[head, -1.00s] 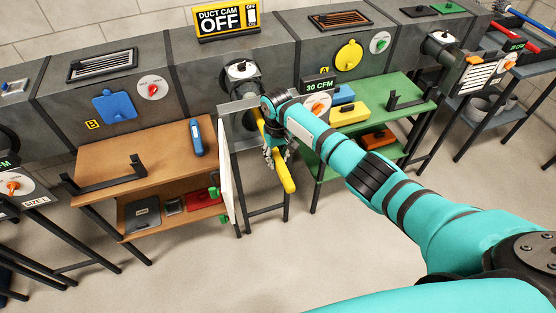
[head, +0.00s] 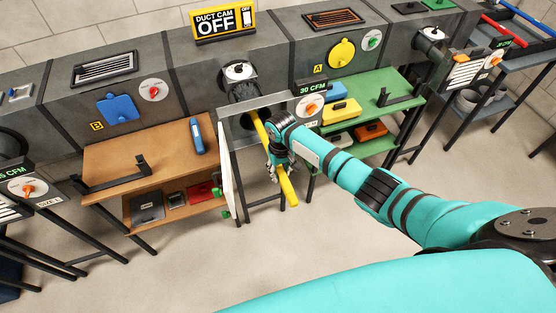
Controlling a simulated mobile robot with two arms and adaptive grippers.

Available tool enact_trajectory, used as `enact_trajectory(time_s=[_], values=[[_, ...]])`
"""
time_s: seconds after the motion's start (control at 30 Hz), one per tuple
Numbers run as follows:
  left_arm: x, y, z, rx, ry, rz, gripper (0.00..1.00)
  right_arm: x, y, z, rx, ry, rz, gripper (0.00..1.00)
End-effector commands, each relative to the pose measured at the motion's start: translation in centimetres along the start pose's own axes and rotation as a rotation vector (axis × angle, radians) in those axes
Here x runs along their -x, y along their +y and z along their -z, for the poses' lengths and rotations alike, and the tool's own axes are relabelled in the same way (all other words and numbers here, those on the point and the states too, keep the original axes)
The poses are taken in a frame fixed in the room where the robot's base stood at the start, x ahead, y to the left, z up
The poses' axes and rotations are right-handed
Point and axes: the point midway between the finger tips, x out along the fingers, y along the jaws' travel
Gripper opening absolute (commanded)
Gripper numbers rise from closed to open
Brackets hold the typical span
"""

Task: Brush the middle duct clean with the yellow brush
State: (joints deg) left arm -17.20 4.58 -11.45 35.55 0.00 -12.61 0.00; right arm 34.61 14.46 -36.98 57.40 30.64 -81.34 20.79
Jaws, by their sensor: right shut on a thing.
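My right gripper (head: 277,168) is shut on the yellow handle of the yellow brush (head: 289,191), in front of the middle duct (head: 200,62). The sign on the middle duct (head: 223,25) reads DUCT CAM OFF. My left gripper is not in view.
A brown shelf table (head: 150,160) stands left with a blue device (head: 197,136) on it. A green shelf table (head: 375,115) with yellow and orange boxes stands right. A 30 CFM panel with an orange knob (head: 309,108) is close beside my right arm. Floor in front is clear.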

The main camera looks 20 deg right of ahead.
Motion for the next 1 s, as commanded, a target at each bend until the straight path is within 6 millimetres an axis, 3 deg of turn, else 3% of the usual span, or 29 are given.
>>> enact_trajectory(time_s=[0.03,0.27,0.53,1.0], values=[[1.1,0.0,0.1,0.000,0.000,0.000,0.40,0.5,0.0,-0.5,0.000,-0.001,0.000,0.00],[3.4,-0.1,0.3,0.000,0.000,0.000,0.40,0.6,0.0,-2.5,0.000,-0.001,0.001,0.00],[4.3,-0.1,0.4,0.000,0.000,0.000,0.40,0.3,0.0,-5.2,0.000,0.000,0.001,0.00],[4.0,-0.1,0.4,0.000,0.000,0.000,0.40,0.0,0.1,-9.8,0.000,0.000,0.000,0.00]])
